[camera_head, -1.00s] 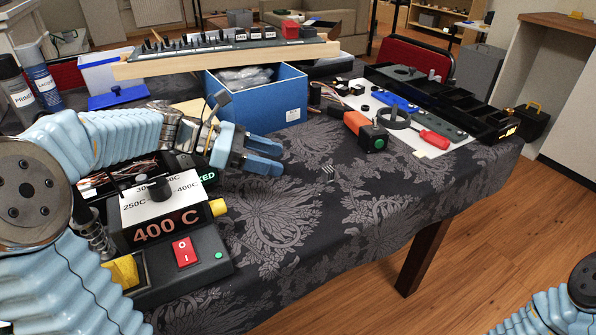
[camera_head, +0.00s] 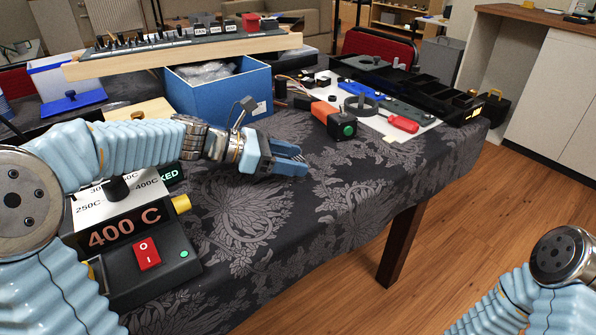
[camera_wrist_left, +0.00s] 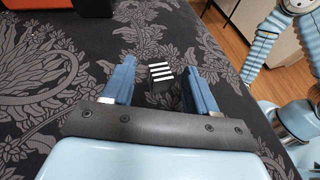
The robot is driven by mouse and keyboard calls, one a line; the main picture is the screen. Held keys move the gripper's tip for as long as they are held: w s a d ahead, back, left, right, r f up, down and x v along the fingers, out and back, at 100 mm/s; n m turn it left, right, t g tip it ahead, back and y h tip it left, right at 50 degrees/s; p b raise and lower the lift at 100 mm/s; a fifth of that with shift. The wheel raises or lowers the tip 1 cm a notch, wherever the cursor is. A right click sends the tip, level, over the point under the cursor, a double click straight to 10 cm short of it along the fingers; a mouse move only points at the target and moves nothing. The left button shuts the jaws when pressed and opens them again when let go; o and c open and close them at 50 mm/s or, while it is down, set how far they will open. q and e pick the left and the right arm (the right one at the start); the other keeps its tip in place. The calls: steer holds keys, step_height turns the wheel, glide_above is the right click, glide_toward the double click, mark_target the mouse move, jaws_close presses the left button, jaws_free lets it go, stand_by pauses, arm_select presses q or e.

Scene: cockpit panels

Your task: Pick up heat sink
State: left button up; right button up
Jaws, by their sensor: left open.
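The heat sink (camera_wrist_left: 160,76) is a small dark block with white fins on the patterned black cloth. In the left wrist view it lies between the two blue fingers of my left gripper (camera_wrist_left: 158,70), with a gap on each side. In the head view my left gripper (camera_head: 292,160) is low over the table near its front edge, and its fingers mostly hide the heat sink. The gripper is open and holds nothing. Only part of my right arm shows, at the lower right; its gripper is out of view.
A 400 C soldering station (camera_head: 135,225) stands at the left front. A blue box (camera_head: 215,95) stands behind my left gripper. The cloth at the front is clear.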

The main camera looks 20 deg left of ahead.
arm_select(q)
steer(key=shift+d, duration=0.1)
steer(key=shift+c, duration=0.3)
jaws_close()
steer(key=shift+r, duration=0.1)
